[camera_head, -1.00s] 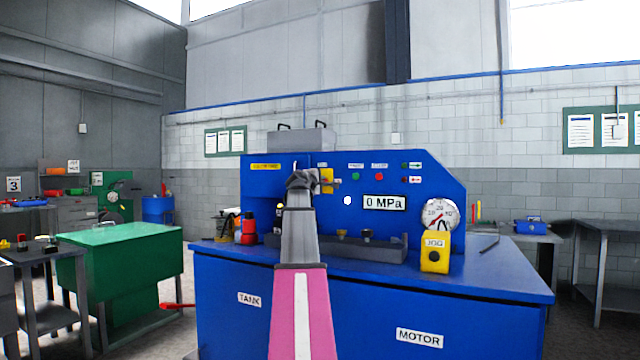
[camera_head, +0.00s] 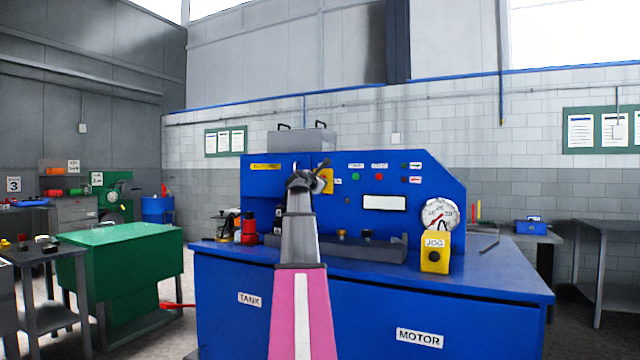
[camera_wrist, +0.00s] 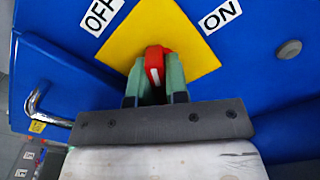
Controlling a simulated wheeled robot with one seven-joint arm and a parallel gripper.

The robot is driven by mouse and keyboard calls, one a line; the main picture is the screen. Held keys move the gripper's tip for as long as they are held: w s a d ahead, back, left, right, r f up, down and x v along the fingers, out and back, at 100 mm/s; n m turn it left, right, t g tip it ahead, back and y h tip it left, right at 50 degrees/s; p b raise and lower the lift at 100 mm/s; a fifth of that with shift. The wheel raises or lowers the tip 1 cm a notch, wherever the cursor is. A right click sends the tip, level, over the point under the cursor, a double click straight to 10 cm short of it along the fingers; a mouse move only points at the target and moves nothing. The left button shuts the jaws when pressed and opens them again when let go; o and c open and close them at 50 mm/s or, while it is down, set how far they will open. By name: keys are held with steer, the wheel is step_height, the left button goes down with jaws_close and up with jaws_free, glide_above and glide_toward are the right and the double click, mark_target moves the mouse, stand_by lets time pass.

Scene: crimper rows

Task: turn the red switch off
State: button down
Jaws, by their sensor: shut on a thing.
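The red switch (camera_wrist: 155,58) is a knob with a white mark, mounted on a yellow plate (camera_wrist: 195,50) on the blue panel. My gripper (camera_wrist: 156,70) has its green fingers closed on both sides of the knob. In the wrist view the OFF label (camera_wrist: 102,14) is at upper left and the ON label (camera_wrist: 222,15) at upper right, both appearing tilted. The knob stands nearly upright between them in this view. In the head view the yellow plate (camera_head: 328,181) shows beside my wrist, and the knob is hidden. The panel display (camera_head: 384,202) is blank.
The blue bench carries a round gauge (camera_head: 440,215), a yellow JOG box (camera_head: 435,252) and a red bottle (camera_head: 249,228). A grey tray (camera_head: 375,250) lies below the panel. A bent metal handle (camera_wrist: 38,105) is at left in the wrist view.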

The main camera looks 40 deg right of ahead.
steer(key=n, duration=0.6)
steer(key=shift+n, duration=0.3)
stand_by(0.4)
steer(key=c, duration=1.1)
jaws_free()
steer(key=shift+a, duration=0.1)
steer(key=v, duration=1)
steer(key=shift+s+a, duration=0.2)
steer(key=shift+a, duration=0.1)
